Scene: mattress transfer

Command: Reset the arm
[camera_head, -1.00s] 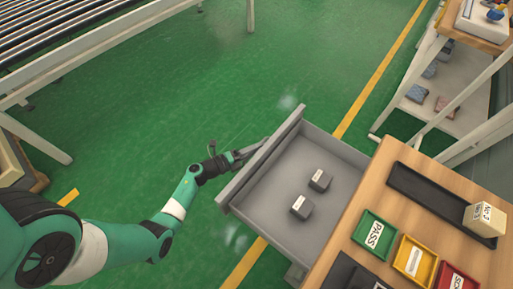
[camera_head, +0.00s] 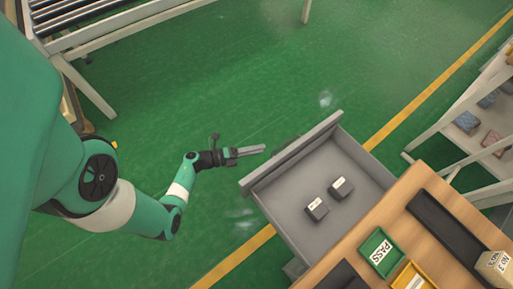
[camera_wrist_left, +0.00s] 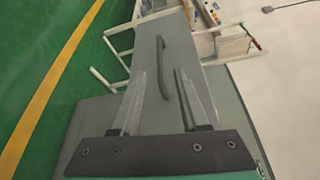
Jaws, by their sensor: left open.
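My left gripper (camera_head: 250,152) is open and empty in the head view. It is over the green floor, just left of the front panel of the grey drawer (camera_head: 289,160), and looks apart from it. In the left wrist view, the two spread fingers of my left gripper (camera_wrist_left: 168,95) frame the drawer's front panel (camera_wrist_left: 160,60) with its dark curved handle (camera_wrist_left: 186,90) beyond them. The drawer is pulled out, and two dark grey boxes (camera_head: 315,209) with white labels lie in it. My right gripper is not in view.
The wooden table (camera_head: 400,200) carries a dark tray (camera_head: 452,230), a green PASS tray (camera_head: 380,252), a yellow tray (camera_head: 410,278) and a labelled box (camera_head: 494,265). A white shelf (camera_head: 470,110) stands at the right. Open green floor (camera_head: 250,80) lies left of the drawer.

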